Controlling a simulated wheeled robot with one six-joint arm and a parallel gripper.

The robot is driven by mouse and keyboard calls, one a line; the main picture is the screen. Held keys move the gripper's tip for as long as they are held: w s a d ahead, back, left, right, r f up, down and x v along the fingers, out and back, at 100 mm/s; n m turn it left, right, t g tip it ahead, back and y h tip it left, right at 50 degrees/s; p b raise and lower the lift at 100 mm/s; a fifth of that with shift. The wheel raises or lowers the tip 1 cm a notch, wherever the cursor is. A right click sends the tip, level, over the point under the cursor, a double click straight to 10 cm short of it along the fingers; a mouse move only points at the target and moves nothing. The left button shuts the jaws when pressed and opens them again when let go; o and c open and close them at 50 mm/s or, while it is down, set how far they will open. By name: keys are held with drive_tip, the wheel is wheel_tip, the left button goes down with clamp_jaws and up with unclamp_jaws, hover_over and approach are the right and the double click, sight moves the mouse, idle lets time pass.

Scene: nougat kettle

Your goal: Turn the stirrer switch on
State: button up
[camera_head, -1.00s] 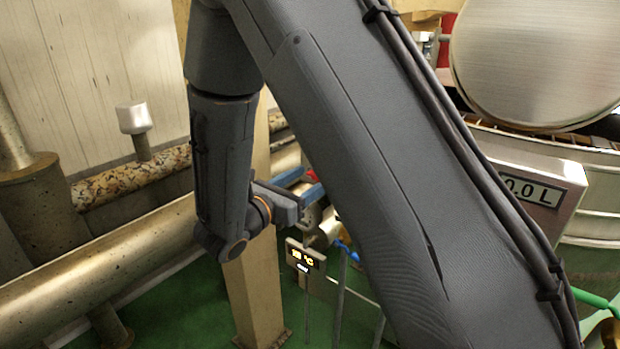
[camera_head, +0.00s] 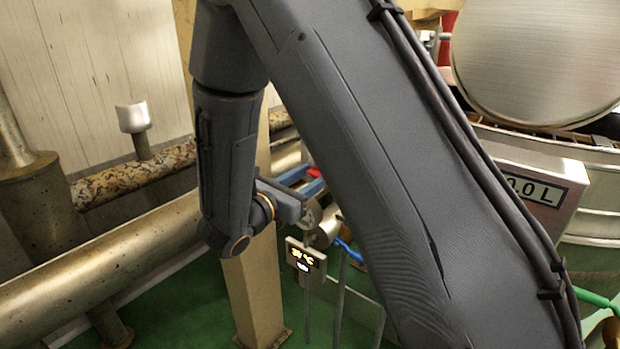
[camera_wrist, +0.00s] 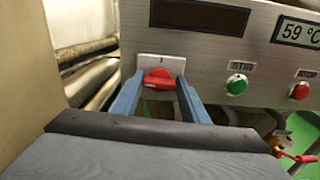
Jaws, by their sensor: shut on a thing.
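A red rotary knob (camera_wrist: 159,79) sits on a pale plate with a small mark above it, on the lower left of a metal control panel (camera_wrist: 215,55). The blue fingers of my gripper (camera_wrist: 157,90) are on either side of the knob, shut on it. In the camera_head view, my gripper (camera_head: 303,181) shows as blue fingers partly hidden behind my arm, which also covers the panel front. A green button (camera_wrist: 236,84) labelled STIR and a red button (camera_wrist: 299,91) are to the right of the knob.
The panel has a dark display (camera_wrist: 200,14) and a 59 °C readout (camera_wrist: 300,32). A beige post (camera_head: 252,290) stands close to my gripper. Large pipes (camera_head: 100,258) run along the left. A kettle (camera_head: 590,215) stands at the right.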

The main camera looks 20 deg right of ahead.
drive_tip(key=m+b, duration=0.1)
drive_tip(key=m, duration=0.1)
drive_tip(key=m+b, duration=0.1)
drive_tip(key=m, duration=0.1)
drive_tip(key=shift+s+d+f+m, duration=0.1)
drive_tip(key=shift+f+m, duration=0.05)
drive_tip(key=shift+m, duration=0.25)
drive_tip(key=m+b, duration=0.3)
drive_tip(key=m, duration=0.1)
drive_tip(key=shift+f+b, duration=0.15)
drive_tip(key=shift+b, duration=0.25)
drive_tip(key=m+b, duration=0.8)
drive_tip(key=shift+s+d+f+m, duration=0.1)
drive_tip(key=shift+s+m, duration=0.05)
drive_tip(key=shift+m, duration=0.15)
drive_tip(key=o, duration=1.1)
drive_tip(key=shift+c, duration=0.2)
